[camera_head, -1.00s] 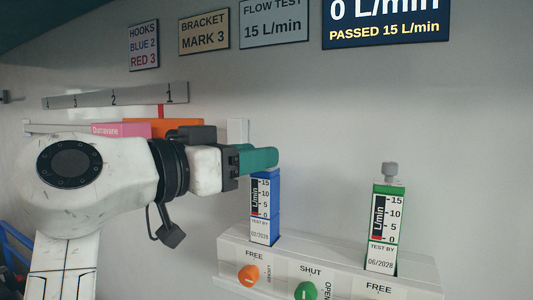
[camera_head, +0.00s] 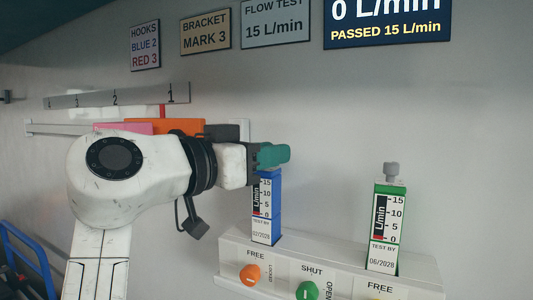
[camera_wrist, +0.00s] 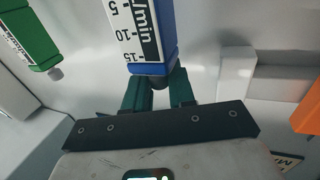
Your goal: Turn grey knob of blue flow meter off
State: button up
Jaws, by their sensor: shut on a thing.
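The blue flow meter (camera_head: 263,207) stands upright in the white block; its red indicator sits low, near 0. My gripper (camera_head: 273,154) is level at its top, with green fingers around the place of the grey knob, which they hide in the head view. In the wrist view the meter hangs upside down at the top (camera_wrist: 145,35).
A green flow meter (camera_head: 386,225) with its own grey knob (camera_head: 391,169) stands to the right. The white block (camera_head: 335,265) carries an orange knob (camera_head: 250,274) and a green knob (camera_head: 307,290). The wall display (camera_head: 387,22) reads 0 L/min, PASSED 15 L/min.

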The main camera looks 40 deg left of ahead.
jog(key=shift+y, duration=0.3)
grip_shut()
jog(key=n+y, duration=0.2)
jog(key=shift+y+p, duration=0.35)
jog(key=shift+y, duration=0.05)
jog(key=n+y+p, duration=0.1)
jog(key=n+g+y+p, duration=0.1)
jog(key=y, duration=0.1)
jog(key=n+y, duration=0.1)
jog(key=y, duration=0.1)
jog(key=shift+d+r+n+p, duration=0.15)
jog(key=shift+r+n+p, duration=0.15)
jog(key=shift+n+p, duration=0.1)
jog(key=n+g+y+p, duration=0.3)
jog(key=y, duration=0.2)
jog(key=shift+f+n+g+y+p, duration=0.2)
jog(key=shift+n+g+y+p, duration=1.3)
jog(key=shift+n+g+p, duration=0.15)
jog(key=shift+g, duration=0.35)
jog(key=o, duration=0.7)
grip_release()
jog(key=shift+o, duration=0.2)
jog(key=shift+f, duration=0.1)
